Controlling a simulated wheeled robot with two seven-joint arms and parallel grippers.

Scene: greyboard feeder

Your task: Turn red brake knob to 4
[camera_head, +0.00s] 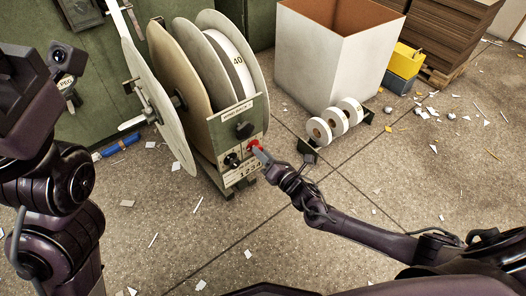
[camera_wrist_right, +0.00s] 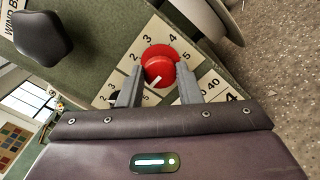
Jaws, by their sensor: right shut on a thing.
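The red brake knob (camera_head: 254,145) sits on the front panel of the reel machine, to the right of a black knob (camera_head: 232,160). In the right wrist view the red knob (camera_wrist_right: 158,62) is round, on a pale dial plate with the numbers 2, 3, 4 and 5 around its far side. A short white mark shows at its near edge; I cannot tell which number the knob is set to. My right gripper (camera_wrist_right: 160,91) has one finger on each side of the knob and is shut on it.
A larger black knob (camera_head: 244,130) is above the red one, under a label. The machine holds large reels (camera_head: 215,60). Small white rolls (camera_head: 336,120) lie on the floor to the right, before a big open box (camera_head: 318,60). Paper scraps litter the floor.

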